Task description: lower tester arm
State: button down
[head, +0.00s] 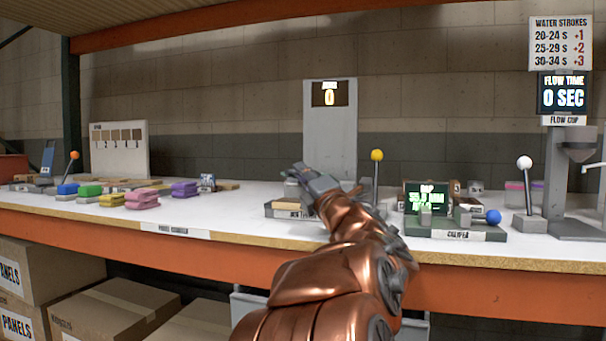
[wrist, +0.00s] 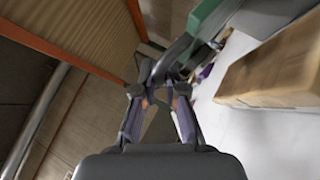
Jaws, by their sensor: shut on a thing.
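The tester (head: 331,130) is a tall grey upright panel with a small display reading 0, standing on the bench in the middle of the head view. Its base label (head: 287,214) is partly covered by my arm. My gripper (head: 308,180) is in front of the panel's lower part. In the wrist view my gripper (wrist: 163,94) has its fingers closed around the end of a dark grey bar (wrist: 175,57), which appears to be the tester arm. The bar runs up and right, beside a green edge. In the head view my gripper mostly hides the bar.
A yellow-knobbed lever (head: 377,156) stands just right of my gripper. The caliper station (head: 455,233), with a blue knob, and the flow cup stand (head: 570,190) are farther right. Coloured blocks (head: 142,198) lie left. A tan block (wrist: 272,70) is close by in the wrist view.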

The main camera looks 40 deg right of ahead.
jog(key=shift+d+f, duration=0.1)
jog(key=shift+f, duration=0.05)
jog(key=c, duration=1.5)
grip_release()
jog(key=v, duration=1.2)
jog(key=shift+w, duration=0.1)
